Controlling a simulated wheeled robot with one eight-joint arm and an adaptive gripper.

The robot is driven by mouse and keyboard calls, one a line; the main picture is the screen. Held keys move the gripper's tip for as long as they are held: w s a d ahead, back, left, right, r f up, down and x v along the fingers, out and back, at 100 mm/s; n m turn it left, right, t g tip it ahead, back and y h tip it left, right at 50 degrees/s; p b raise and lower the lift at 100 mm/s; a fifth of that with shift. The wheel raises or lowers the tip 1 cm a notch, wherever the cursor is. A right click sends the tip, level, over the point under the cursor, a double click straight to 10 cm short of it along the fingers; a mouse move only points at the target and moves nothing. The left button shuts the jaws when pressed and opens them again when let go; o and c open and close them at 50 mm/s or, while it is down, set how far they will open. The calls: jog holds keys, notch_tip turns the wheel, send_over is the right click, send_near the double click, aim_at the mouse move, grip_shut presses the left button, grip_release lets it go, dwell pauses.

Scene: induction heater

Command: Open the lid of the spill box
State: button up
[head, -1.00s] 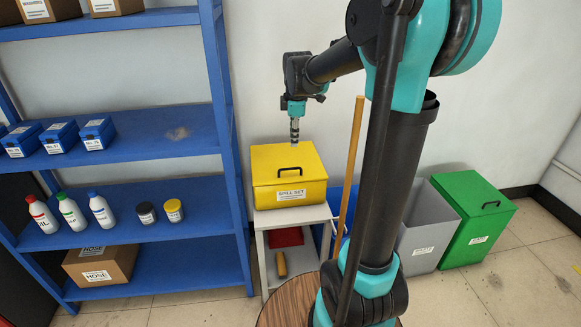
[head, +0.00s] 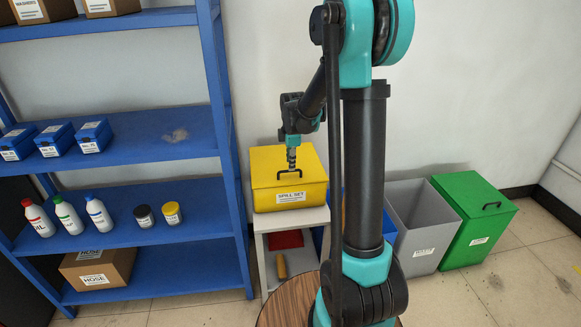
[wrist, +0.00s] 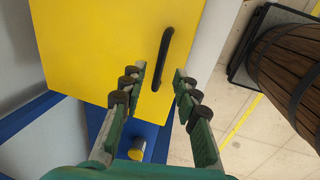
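The yellow spill box (head: 270,200), labelled "SPILL SET", stands on a small grey-white stand with its lid (head: 267,168) closed. A black bar handle (head: 287,176) sits near the front edge of the lid. My gripper (head: 291,161) points down over the front of the lid, close to the handle. In the wrist view the yellow lid (wrist: 95,45) fills the upper left. My gripper (wrist: 159,76) is open there, its two green fingers apart. The handle (wrist: 162,58) lies just beyond and between the fingertips. I cannot tell whether they touch it.
A blue shelf (head: 165,130) with bottles and boxes stands close on the left. The stand (head: 315,216) holds a red item below. A grey bin (head: 418,215) and a green lidded bin (head: 478,220) are at right. A barrel (wrist: 290,70) shows in the wrist view.

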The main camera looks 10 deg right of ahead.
aim_at(291, 179)
jog(key=shift+w+f, duration=0.15)
jog(key=shift+f, duration=0.6)
jog(key=shift+w+f, duration=0.15)
jog(key=shift+f, duration=0.6)
grip_shut()
